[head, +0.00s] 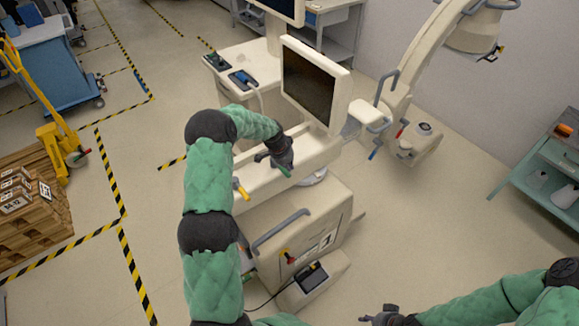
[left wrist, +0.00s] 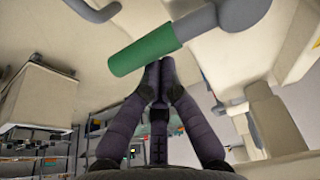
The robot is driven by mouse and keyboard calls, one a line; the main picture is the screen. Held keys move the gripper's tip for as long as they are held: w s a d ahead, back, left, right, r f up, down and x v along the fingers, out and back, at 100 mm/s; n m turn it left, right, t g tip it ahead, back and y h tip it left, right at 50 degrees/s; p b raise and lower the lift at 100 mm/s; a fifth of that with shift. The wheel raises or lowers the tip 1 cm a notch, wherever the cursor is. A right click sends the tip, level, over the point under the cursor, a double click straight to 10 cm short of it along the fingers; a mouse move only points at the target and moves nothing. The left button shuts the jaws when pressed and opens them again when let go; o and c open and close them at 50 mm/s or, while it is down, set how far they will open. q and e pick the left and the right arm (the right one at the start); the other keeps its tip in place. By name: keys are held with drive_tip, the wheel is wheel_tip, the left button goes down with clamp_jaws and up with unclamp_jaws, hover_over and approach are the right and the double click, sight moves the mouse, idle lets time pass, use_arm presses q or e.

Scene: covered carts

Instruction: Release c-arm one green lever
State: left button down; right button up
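The C-arm (head: 300,205) is a cream-coloured machine in the middle of the head view. A short green lever (head: 284,171) sticks out from its upper beam, just below my left gripper (head: 279,155). In the left wrist view the green lever (left wrist: 145,52) fills the upper middle, joined to a grey stem. My left gripper's fingertips (left wrist: 159,68) are drawn together at the lever's lower edge, not around it. I cannot tell whether they touch it. My right gripper (head: 381,316) is at the bottom edge, away from the C-arm, and its fingers are unclear.
A yellow lever (head: 240,188) sits on the same beam, left of the green one. A monitor (head: 312,85) stands behind my left gripper. A grey handle (head: 281,229) curves over the lower body. Floor to the right is clear, up to a teal cart (head: 541,172).

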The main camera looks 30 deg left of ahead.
use_arm(q)
drive_tip(key=shift+s, duration=0.1)
drive_tip(key=shift+s+a+f+m+b, duration=0.15)
drive_tip(key=shift+s+m+b, duration=0.3)
drive_tip(key=shift+m+b, duration=0.6)
drive_tip(key=s+a+m+g+h+b, duration=0.2)
drive_tip(key=s+a+m+b, duration=0.2)
drive_tip(key=m+b, duration=0.4)
drive_tip(key=shift+s, duration=0.45)
drive_tip(key=shift+a, duration=0.1)
drive_tip(key=d+b, duration=0.2)
drive_tip(key=d, duration=0.2)
drive_tip(key=w+v, duration=0.1)
drive_tip(key=v, duration=0.8)
drive_tip(key=shift+a+r, duration=0.2)
drive_tip(key=shift+r, duration=0.05)
